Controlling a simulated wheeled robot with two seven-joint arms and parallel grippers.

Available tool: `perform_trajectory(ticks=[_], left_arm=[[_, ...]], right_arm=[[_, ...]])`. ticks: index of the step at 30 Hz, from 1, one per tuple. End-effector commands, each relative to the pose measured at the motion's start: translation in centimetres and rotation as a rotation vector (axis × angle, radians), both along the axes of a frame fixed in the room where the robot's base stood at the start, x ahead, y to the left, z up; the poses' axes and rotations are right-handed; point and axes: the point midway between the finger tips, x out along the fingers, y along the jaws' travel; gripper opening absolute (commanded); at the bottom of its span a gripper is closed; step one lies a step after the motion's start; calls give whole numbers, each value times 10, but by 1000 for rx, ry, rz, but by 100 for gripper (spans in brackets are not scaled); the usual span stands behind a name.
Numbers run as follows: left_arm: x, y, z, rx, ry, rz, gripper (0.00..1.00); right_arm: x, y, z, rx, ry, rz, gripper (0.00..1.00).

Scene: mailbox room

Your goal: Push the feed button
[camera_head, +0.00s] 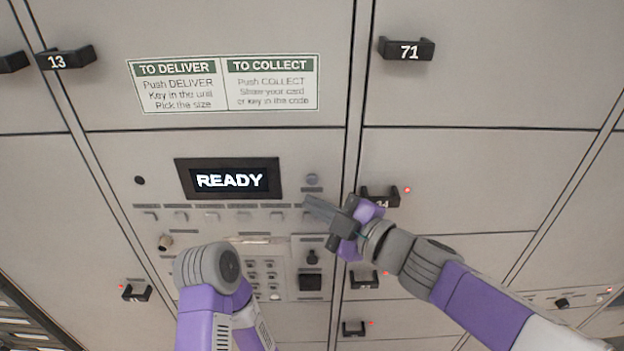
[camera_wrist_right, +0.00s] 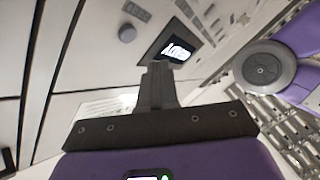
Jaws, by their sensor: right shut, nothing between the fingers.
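The control panel has a row of small grey buttons (camera_head: 243,215) below a dark screen (camera_head: 228,179) that reads READY. The labels above the buttons are too small to read, so I cannot tell which one is the feed button. My right gripper (camera_head: 311,204) is shut and empty, with its fingertips at the right end of this row. I cannot tell whether they touch the panel. In the right wrist view its closed fingers (camera_wrist_right: 159,72) point toward the panel, with the lit screen (camera_wrist_right: 177,50) just beyond. My left gripper is not in view.
A round grey knob or button (camera_head: 312,180) sits right of the screen. A keypad (camera_head: 263,272) is lower down, partly behind my left arm. Black numbered handles, such as 71 (camera_head: 407,49) and 13 (camera_head: 66,58), stick out from the surrounding locker doors. An instruction sign (camera_head: 224,83) is above.

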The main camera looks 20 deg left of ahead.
Motion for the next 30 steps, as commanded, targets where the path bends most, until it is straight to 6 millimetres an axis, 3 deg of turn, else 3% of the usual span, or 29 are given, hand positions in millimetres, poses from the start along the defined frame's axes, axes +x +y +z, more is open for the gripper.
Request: perform_trajectory(ticks=[9,30], left_arm=[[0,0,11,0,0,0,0],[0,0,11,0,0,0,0]], right_arm=[[27,8,1,0,0,0,0],[29,8,0,0,0,0,0]])
